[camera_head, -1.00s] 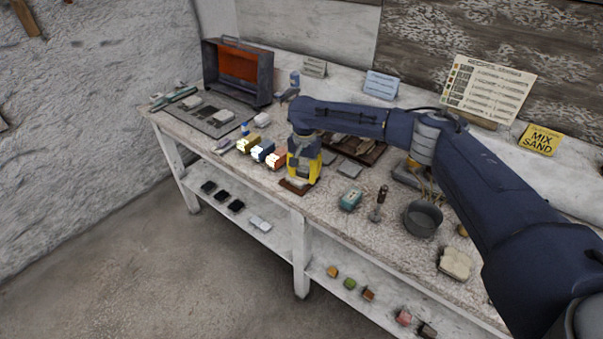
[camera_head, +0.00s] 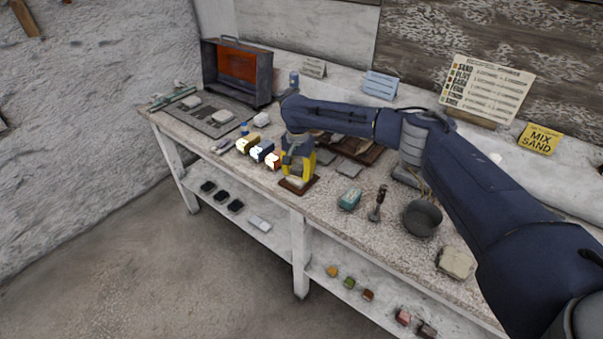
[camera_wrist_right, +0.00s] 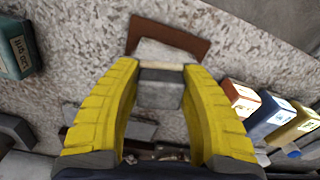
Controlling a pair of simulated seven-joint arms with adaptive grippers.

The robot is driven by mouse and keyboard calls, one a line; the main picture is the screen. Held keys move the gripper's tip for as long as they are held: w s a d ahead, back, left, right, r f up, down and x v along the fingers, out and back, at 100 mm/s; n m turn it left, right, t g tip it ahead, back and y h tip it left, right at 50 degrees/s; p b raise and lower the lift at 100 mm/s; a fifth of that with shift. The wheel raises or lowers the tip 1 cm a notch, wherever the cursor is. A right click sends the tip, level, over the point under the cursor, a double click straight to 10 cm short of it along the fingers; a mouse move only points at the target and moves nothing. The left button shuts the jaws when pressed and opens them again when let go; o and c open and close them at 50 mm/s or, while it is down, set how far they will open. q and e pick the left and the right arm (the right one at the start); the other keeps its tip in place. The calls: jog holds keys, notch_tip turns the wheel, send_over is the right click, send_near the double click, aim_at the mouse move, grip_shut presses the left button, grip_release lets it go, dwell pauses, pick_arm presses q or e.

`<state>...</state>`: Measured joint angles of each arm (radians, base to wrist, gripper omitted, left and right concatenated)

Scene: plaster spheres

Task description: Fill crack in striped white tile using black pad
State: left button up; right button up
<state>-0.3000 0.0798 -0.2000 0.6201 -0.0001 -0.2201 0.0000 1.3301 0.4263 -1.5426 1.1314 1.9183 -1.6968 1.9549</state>
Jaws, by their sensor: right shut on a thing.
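My right gripper (camera_head: 298,179) has yellow fingers and points down over a brown board (camera_head: 313,183) near the bench's front edge. In the right wrist view, its fingertips (camera_wrist_right: 160,70) are closed around a grey block (camera_wrist_right: 160,94) with a darker band and a thin cream edge at its far end. A whitish tile (camera_wrist_right: 165,51) lies on the brown board just beyond the block. I cannot tell whether block and tile touch, and no stripes or crack can be made out. Black pads (camera_head: 221,194) lie on the lower shelf. My left gripper is not in view.
Beside the board stand orange, blue and yellow boxes (camera_head: 262,151) with white fronts. A teal box (camera_head: 349,199), a brush-like tool (camera_head: 378,203) and a grey bowl (camera_head: 422,218) are to the right. A metal heater-like case (camera_head: 237,72) stands at the back left.

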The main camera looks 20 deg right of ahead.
dwell(0.4)
jog(key=shift+s+d+r, duration=0.45)
jog(key=shift+d+r, duration=0.1)
jog(key=shift+r, duration=0.15)
jog(key=shift+w+a, duration=0.1)
jog(key=shift+w+a+f, duration=0.1)
jog(key=shift+w+a, duration=0.7)
jog(key=shift+w, duration=0.3)
jog(key=shift+f, duration=0.6)
jog(key=shift+s+d, duration=0.1)
jog(key=shift+d, duration=0.05)
jog(key=shift+s+d, duration=0.45)
jog(key=shift+w+a, duration=1)
jog(key=shift+a, duration=0.15)
